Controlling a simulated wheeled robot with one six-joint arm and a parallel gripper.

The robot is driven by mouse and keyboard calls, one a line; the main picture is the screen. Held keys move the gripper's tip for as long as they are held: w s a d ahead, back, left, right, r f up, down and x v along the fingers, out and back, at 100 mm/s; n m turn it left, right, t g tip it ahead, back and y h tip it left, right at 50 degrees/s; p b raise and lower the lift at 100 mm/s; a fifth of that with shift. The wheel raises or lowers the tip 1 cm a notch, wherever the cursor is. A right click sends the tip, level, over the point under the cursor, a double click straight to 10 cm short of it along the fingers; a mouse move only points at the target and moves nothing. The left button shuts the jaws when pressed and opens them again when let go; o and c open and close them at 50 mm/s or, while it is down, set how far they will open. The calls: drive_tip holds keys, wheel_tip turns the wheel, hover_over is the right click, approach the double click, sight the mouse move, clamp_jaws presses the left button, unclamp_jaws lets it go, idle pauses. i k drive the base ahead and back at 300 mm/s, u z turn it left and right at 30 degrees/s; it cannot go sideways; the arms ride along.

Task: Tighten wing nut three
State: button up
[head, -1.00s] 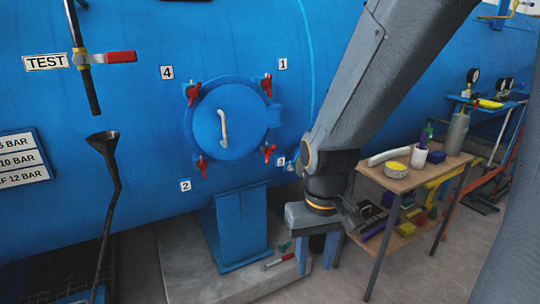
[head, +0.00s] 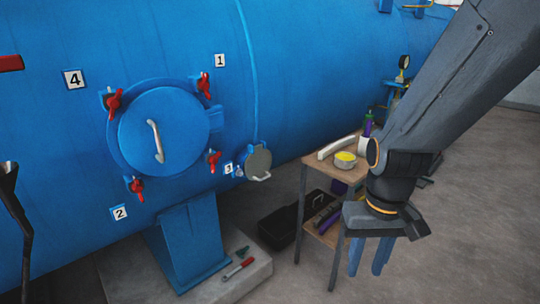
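Wing nut three (head: 214,160) is the red wing nut at the lower right of the round blue door (head: 165,132), beside the label marked 3 (head: 228,169). Its exact angle is too small to tell. The other red wing nuts sit at the upper left (head: 114,101), upper right (head: 205,85) and lower left (head: 137,187) of the door. My gripper (head: 368,258) hangs at the right, fingers pointing down with a gap between them. It is empty, well apart from wing nut three.
A wooden table (head: 335,174) with items stands between the vessel and my arm. A black case (head: 283,224) lies beside it. A red-handled tool (head: 238,268) lies on the concrete plinth (head: 200,290).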

sight(214, 160)
drive_tip(key=z, duration=0.3)
drive_tip(key=k, duration=0.25)
drive_tip(key=u, duration=1.1)
